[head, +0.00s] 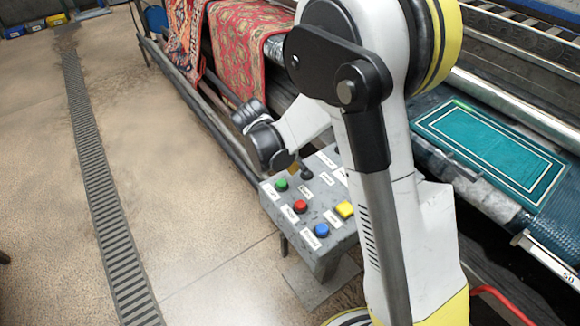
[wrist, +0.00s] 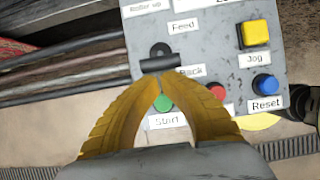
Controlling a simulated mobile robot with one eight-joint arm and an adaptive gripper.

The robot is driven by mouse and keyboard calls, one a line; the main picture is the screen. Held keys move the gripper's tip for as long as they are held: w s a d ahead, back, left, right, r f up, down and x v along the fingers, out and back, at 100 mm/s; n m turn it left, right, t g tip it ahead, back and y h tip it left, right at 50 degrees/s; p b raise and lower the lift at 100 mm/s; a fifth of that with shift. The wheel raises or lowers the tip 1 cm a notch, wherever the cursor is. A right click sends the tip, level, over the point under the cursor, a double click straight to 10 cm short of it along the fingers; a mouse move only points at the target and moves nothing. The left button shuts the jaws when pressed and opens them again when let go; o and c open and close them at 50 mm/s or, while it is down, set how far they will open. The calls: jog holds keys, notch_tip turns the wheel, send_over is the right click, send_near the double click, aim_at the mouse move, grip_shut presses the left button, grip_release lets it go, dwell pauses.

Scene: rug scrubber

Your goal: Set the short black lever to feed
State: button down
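The short black lever (wrist: 160,62) stands on the grey control panel (wrist: 215,50), between the "Feed" label (wrist: 183,26) and the "Back" label (wrist: 191,71). Its dark crossbar-like end lies on the "Back" side of its round base in the wrist view. The lever also shows in the head view (head: 306,173).
The green Start button (wrist: 162,103) shows between my fingers. The red button (wrist: 215,92) is partly hidden by the right finger. The yellow Jog button (wrist: 255,34) and blue Reset button (wrist: 265,85) are to the right. Rugs (head: 240,35) hang behind the panel; open floor lies left.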

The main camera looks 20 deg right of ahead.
aim_at(300, 161)
jog(key=shift+w+d+r+y+p, duration=0.1)
jog(key=shift+d+r+y+p, duration=0.25)
jog(key=shift+y, duration=0.15)
jog(key=shift+w+d+r+g+y+p, duration=0.15)
jog(key=shift+d+r+g+y+p, duration=0.25)
jog(key=shift+y, duration=0.3)
jog(key=shift+w+d+r+g+y+p, duration=0.15)
jog(key=shift+d+g+y+p, duration=0.05)
jog(key=shift+d+y, duration=0.3)
jog(key=shift+w+d+r+g+y+p, duration=0.1)
jog(key=shift+w+d+g+y+p, duration=0.1)
jog(key=shift+d+y, duration=0.3)
jog(key=shift+w+d+r, duration=0.1)
jog(key=shift+w+d, duration=0.15)
jog(key=shift+d, duration=0.45)
jog(key=shift+w+d, duration=0.2)
jog(key=shift+d, duration=0.55)
jog(key=shift+a+r, duration=0.2)
jog(key=shift+a, duration=0.1)
jog(key=shift+s+a+r+p, duration=0.2)
jog(key=shift+a+r+p, duration=0.2)
jog(key=shift+a+r, duration=0.15)
jog(key=shift+s+a+r+p, duration=0.15)
jog(key=shift+a+r+p, duration=0.25)
jog(key=shift+a, duration=0.25)
jog(key=d+r+p, duration=0.3)
jog(key=r, duration=0.6)
jog(key=shift+w+r, duration=0.2)
jog(key=shift+w, duration=0.2)
